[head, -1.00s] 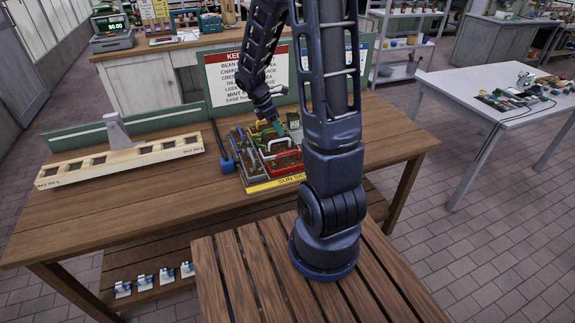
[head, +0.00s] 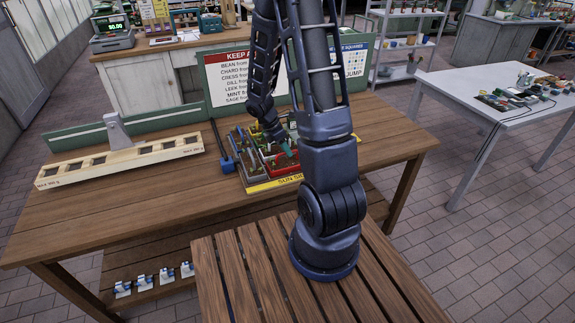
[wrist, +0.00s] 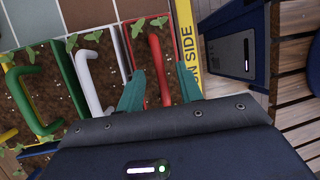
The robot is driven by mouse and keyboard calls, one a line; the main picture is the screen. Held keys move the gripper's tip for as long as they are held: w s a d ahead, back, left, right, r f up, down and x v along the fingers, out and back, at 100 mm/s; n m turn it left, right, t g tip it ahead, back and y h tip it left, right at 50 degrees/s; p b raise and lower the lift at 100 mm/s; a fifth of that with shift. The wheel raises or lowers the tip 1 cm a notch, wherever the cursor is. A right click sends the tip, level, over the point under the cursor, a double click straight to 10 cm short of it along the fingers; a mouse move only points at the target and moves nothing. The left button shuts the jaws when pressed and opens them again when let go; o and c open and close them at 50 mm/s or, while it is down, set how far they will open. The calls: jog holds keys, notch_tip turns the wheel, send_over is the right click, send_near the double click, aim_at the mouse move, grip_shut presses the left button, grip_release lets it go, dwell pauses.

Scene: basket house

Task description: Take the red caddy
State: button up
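The red caddy (head: 270,165) stands at the front of the group of caddies on the wooden table, partly hidden by my arm in the head view. In the wrist view the red caddy (wrist: 128,48) holds dark soil and seedlings, and its red handle (wrist: 158,62) runs lengthwise. My gripper (wrist: 161,90) is open, with one teal fingertip on each side of the handle and visible gaps between. In the head view my gripper (head: 284,146) points down over the red caddy. I cannot tell exactly how high the fingertips are relative to the handle.
A white-handled caddy (wrist: 95,80) and a green-handled caddy (wrist: 35,85) stand close beside the red one. A yellow sign strip (wrist: 187,45) borders its other side. A wooden slotted rack (head: 120,162) lies left on the table. The table's right part is clear.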

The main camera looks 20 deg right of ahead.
aim_at(287, 160)
jog(key=shift+x, duration=1.3)
grip_shut()
